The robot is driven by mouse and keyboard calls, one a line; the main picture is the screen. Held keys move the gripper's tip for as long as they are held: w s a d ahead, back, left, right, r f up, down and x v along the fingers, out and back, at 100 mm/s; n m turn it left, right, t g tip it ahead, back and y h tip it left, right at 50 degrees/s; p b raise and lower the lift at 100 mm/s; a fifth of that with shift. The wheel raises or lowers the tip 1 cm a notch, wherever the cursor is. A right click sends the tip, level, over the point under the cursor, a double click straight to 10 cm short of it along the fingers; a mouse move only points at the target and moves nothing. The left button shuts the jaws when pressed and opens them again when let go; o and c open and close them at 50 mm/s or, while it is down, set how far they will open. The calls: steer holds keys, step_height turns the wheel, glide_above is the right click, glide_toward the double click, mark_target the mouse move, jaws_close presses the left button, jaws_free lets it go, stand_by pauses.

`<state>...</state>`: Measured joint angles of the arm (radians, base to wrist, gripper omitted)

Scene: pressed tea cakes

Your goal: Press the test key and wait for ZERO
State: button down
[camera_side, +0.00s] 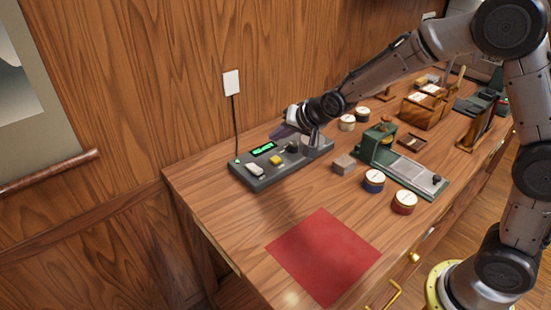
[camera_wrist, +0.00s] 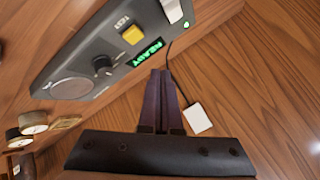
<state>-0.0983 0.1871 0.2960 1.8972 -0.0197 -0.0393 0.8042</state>
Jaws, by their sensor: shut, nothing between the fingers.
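The grey instrument (camera_side: 262,182) sits at the table's back left, by the wall. Its yellow test key (camera_side: 276,159) also shows in the wrist view (camera_wrist: 132,35), beside the word TEST. The green display (camera_side: 263,149) appears to read READY in the wrist view (camera_wrist: 147,53). My gripper (camera_side: 284,131) is above the back edge of the instrument, apart from the key. In the wrist view its dark fingers (camera_wrist: 162,74) are together and empty, with their tips just below the display in the picture.
The instrument also has a black knob (camera_wrist: 103,65), a white rocker (camera_side: 254,169) and a round plate (camera_wrist: 72,88). A white wall plate (camera_side: 231,83) has a cable running down. A green press (camera_side: 378,141) and round tins (camera_side: 374,180) stand right. A red mat (camera_side: 322,255) lies in front.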

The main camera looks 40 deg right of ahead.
mark_target(272, 157)
steer(key=shift+f, duration=2.15)
steer(key=shift+f, duration=0.15)
steer(key=shift+f, duration=0.25)
steer(key=shift+f, duration=0.5)
stand_by(1.2)
steer(key=shift+r, duration=0.9)
steer(key=shift+r, duration=2.55)
